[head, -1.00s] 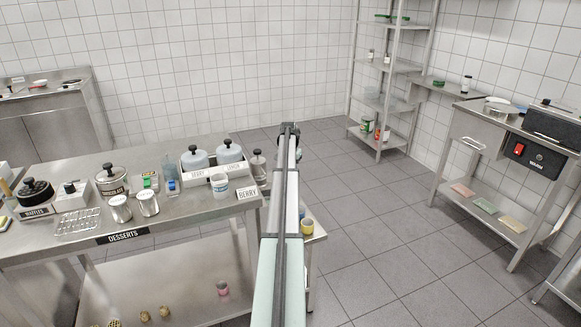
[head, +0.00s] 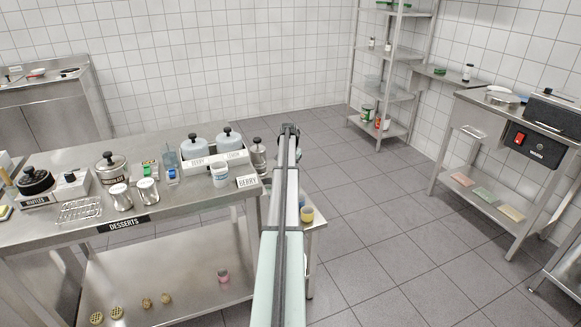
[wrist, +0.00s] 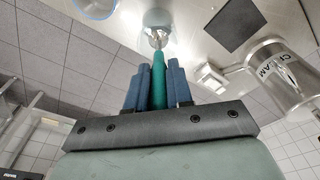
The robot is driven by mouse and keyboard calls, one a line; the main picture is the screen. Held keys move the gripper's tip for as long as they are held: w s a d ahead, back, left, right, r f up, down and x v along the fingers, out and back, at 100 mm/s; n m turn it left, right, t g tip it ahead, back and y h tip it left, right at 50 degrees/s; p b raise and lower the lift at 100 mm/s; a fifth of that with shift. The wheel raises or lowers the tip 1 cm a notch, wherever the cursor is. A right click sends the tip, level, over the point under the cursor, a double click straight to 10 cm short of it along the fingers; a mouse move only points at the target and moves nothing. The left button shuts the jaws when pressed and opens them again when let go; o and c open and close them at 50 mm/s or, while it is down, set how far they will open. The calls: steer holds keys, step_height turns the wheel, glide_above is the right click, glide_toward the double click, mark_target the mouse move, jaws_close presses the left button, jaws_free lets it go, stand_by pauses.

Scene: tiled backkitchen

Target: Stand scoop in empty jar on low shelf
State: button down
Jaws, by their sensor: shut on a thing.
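In the wrist view my gripper (wrist: 156,85) is shut on the teal handle of the scoop (wrist: 158,78). The scoop's clear or shiny head (wrist: 156,22) is beyond the fingertips, near the top edge. A container with partly readable lettering, "C…AM" (wrist: 280,78), is at the right of the wrist view, apart from the scoop.
The dessert table (head: 150,225) is crowded with labelled tubs and steel containers. A lower surface right of it, partly behind my arm, holds a yellow-and-blue container (head: 307,214). Open tiled floor (head: 375,240) lies to the right, before a steel appliance bench (head: 510,150).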

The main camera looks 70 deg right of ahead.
steer(key=shift+f, duration=0.15)
steer(key=c, duration=0.9)
jaws_free()
steer(key=r, duration=0.4)
steer(key=a+r, duration=0.1)
steer(key=r, duration=0.8)
steer(key=shift+a+r, duration=0.35)
